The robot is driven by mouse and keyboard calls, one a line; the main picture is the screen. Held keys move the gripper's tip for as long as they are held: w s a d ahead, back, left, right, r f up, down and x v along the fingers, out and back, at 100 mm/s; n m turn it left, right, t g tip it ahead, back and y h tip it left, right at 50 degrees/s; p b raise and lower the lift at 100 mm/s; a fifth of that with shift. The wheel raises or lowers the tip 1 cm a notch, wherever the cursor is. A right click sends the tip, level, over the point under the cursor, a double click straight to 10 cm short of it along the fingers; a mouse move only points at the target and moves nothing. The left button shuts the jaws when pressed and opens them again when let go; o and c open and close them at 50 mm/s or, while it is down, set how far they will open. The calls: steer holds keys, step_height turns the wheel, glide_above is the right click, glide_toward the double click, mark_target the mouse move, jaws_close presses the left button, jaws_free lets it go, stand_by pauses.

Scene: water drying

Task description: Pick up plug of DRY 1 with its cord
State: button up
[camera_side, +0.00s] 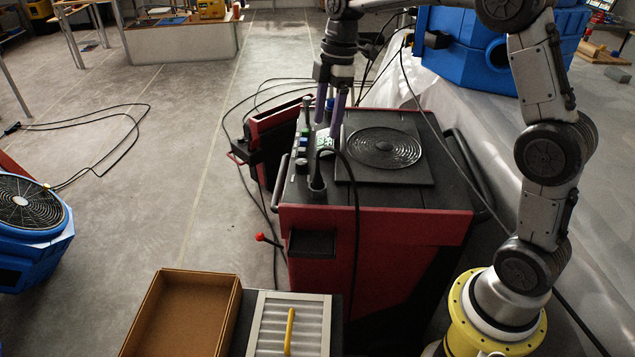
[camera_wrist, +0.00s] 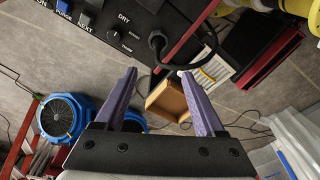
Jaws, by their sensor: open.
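A black plug (camera_side: 317,180) stands upright at the near end of the control panel on the red machine (camera_side: 370,221). Its black cord arches over the front edge and hangs down the machine's face. In the wrist view the plug (camera_wrist: 157,41) sits beside a knob under the label DRY (camera_wrist: 124,18), and its cord curves off to the right. My gripper (camera_side: 330,120) is open, with its purple fingers pointing down over the panel, farther back than the plug. In the wrist view nothing is between the fingertips (camera_wrist: 160,73), and the plug appears beyond them.
A round grille (camera_side: 383,148) lies on the machine top. An upright black piece (camera_side: 312,103) stands close left of my fingers. A cardboard box (camera_side: 181,312) and a tray (camera_side: 290,322) with a yellow handle are in front. Cords trail over the floor.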

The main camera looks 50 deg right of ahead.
mark_target(318, 164)
steer(key=f, duration=0.5)
steer(key=a+f, duration=0.1)
steer(key=f, duration=0.1)
steer(key=shift+w+f, duration=0.2)
steer(key=shift+f, duration=0.05)
steer(key=shift+w+a+f, duration=0.1)
steer(key=shift+w+f, duration=0.05)
steer(key=shift+f, duration=0.75)
steer(key=shift+w+a+f, duration=0.1)
steer(key=shift+a+f, duration=0.05)
steer(key=shift+f, duration=0.7)
steer(key=shift+w+a+f, duration=0.1)
steer(key=shift+w+f, duration=0.05)
steer(key=shift+f, duration=0.75)
jaws_close()
